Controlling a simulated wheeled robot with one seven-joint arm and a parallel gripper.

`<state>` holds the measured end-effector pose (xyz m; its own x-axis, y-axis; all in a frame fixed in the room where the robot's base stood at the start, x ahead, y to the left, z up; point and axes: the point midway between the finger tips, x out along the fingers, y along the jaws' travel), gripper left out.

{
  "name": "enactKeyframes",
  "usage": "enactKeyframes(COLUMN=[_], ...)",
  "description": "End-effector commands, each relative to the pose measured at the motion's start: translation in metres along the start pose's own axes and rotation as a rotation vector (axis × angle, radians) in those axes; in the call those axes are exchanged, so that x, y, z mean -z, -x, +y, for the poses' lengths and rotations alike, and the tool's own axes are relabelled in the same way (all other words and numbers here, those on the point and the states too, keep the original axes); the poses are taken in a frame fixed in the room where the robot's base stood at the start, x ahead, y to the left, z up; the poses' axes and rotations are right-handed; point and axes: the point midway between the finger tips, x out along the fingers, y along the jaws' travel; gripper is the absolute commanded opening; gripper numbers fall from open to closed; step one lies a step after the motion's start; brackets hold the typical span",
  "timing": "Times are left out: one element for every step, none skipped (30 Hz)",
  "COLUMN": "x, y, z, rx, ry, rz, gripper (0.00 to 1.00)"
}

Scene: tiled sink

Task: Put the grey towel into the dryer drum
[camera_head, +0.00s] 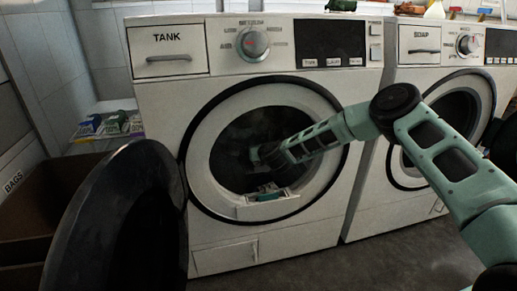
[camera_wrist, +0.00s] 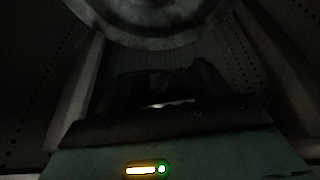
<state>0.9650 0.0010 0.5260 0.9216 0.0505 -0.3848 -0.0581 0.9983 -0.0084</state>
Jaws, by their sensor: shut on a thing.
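The dryer drum (camera_head: 232,150) is the dark round opening of the left machine, labelled TANK. Its round dark door (camera_head: 112,225) stands open to the left. My arm reaches through the opening from the right, and its end is inside the drum, mostly hidden in shadow. The wrist view is very dark. It shows perforated drum walls (camera_wrist: 270,60) around my gripper (camera_wrist: 165,103), which is shut on a dark, uneven bundle (camera_wrist: 185,80), apparently the grey towel. Its edges are hard to make out, and I cannot tell whether it touches the drum wall.
The white rim (camera_head: 325,175) surrounds my arm closely. A second machine labelled SOAP (camera_head: 420,70) stands to the right. A brown box (camera_head: 30,205) marked BAGS is at left. Small packets (camera_head: 100,125) lie on a shelf behind. Floor in front is clear.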

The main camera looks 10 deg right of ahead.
Motion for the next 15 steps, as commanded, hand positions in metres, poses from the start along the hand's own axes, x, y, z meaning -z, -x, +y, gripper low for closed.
enactKeyframes(x=[0.003,0.005,0.006,0.008,0.009,0.011,0.012,0.013,0.015,0.017,0.018,0.020,0.021,0.022,0.024], y=[-0.002,-0.002,-0.003,-0.004,-0.004,-0.005,-0.005,-0.006,-0.007,-0.007,-0.008,-0.009,-0.009,-0.010,-0.010], z=[0.000,0.000,0.000,0.000,0.000,0.000,0.000,0.000,0.000,0.000,0.000,0.000,0.000,0.000,0.000], rx=[0.001,0.001,0.001,0.001,0.001,0.001,0.001,0.001,0.001,0.001,0.001,0.000,0.001,0.000,0.000], ry=[0.000,0.000,0.000,0.000,0.000,0.000,-0.001,-0.001,-0.001,-0.001,-0.001,0.000,0.000,0.000,0.000], rz=[-0.002,-0.002,-0.002,-0.002,-0.002,-0.002,-0.002,-0.001,-0.001,-0.001,-0.001,-0.001,-0.001,-0.002,-0.002], gripper=[0.43,0.43,0.43,0.43,0.43,0.43,0.43,0.43,0.43,0.43,0.43,0.43,0.43,0.43,0.43])
